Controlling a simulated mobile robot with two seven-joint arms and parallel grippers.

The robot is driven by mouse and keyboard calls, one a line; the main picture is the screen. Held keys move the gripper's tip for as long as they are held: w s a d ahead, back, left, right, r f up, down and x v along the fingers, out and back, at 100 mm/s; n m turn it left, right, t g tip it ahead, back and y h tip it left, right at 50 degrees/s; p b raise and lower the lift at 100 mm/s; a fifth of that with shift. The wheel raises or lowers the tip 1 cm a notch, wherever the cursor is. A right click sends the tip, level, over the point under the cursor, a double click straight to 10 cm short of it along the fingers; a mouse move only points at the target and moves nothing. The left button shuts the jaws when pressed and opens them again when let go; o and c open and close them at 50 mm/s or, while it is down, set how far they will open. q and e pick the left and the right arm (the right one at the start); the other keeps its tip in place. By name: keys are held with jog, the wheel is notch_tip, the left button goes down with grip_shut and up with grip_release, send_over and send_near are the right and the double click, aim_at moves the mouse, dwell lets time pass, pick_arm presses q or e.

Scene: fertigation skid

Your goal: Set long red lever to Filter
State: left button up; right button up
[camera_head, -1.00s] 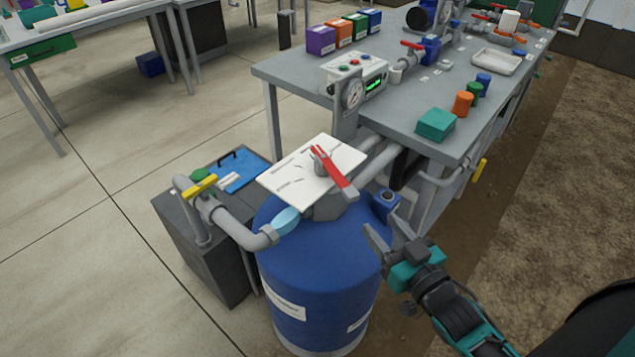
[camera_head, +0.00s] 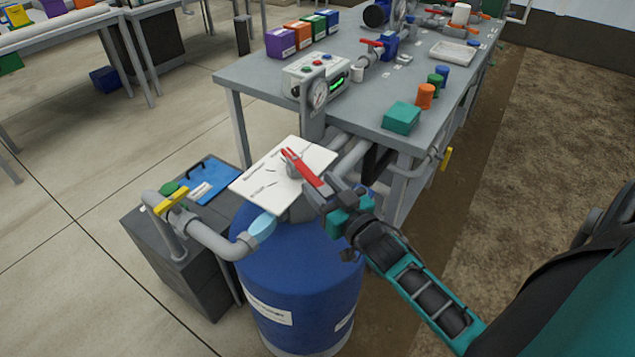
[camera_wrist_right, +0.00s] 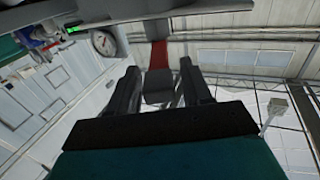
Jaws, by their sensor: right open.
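The long red lever (camera_head: 302,168) sits on a grey hub over a white label plate (camera_head: 262,192) with printed marks, above a blue barrel. Its thin end points up-left and its broad end points down-right. The plate's lettering is too small to read with certainty. My right gripper (camera_head: 322,192) is open at the lever's lower-right end, and its fingers partly hide that end. In the right wrist view the red lever (camera_wrist_right: 160,54) shows between the two spread fingers (camera_wrist_right: 158,68). I cannot tell whether they touch it. My left gripper is not in view.
The blue barrel (camera_head: 300,275) stands below the plate. A grey pipe with a yellow handle (camera_head: 170,203) is at left, beside a blue clipboard (camera_head: 212,180). A gauge (camera_head: 318,93) and the grey bench (camera_head: 365,110) stand behind.

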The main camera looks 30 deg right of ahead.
jog(key=shift+w, duration=1)
jog(key=shift+c, duration=0.5)
grip_shut()
